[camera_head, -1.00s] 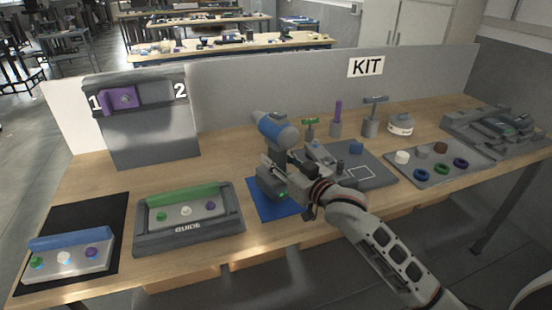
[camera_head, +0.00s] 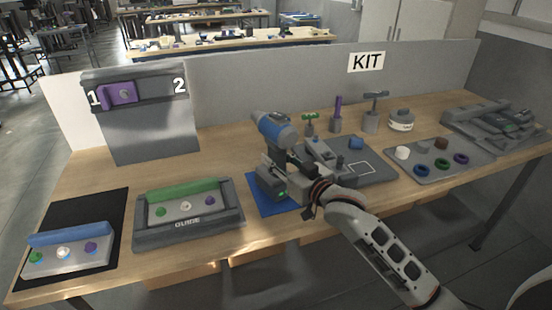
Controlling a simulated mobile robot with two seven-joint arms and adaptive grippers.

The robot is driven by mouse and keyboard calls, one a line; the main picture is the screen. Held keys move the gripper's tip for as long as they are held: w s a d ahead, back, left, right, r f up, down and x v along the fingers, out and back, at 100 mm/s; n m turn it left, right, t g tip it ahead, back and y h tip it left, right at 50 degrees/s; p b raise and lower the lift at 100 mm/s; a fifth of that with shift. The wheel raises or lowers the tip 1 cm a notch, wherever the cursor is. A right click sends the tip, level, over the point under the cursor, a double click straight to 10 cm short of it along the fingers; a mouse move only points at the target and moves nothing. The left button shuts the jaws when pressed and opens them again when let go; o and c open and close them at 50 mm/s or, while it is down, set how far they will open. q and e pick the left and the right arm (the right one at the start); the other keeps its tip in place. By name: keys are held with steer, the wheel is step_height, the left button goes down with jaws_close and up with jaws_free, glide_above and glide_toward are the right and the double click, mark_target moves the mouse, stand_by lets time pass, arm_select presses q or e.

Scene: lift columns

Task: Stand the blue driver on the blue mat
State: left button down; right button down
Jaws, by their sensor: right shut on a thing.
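The blue and grey driver (camera_head: 275,130) stands upright, its handle pointing down and its base with a green light (camera_head: 273,185) over the blue mat (camera_head: 266,207). I cannot tell whether the base touches the mat, since the driver and my arm hide much of it. My right gripper (camera_head: 287,165) is shut on the driver at its handle, coming in from the right. The fingertips are partly hidden. My left gripper is not in view.
To the left is the grey GUIDE tray (camera_head: 188,234). Upright tools, including a purple one (camera_head: 336,108), stand behind. A divider marked KIT (camera_head: 300,85) closes the back.

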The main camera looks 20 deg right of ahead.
steer(key=shift+f, duration=0.2)
stand_by(0.7)
steer(key=c, duration=1.6)
jaws_free()
steer(key=shift+o, duration=0.2)
steer(key=shift+f, duration=0.1)
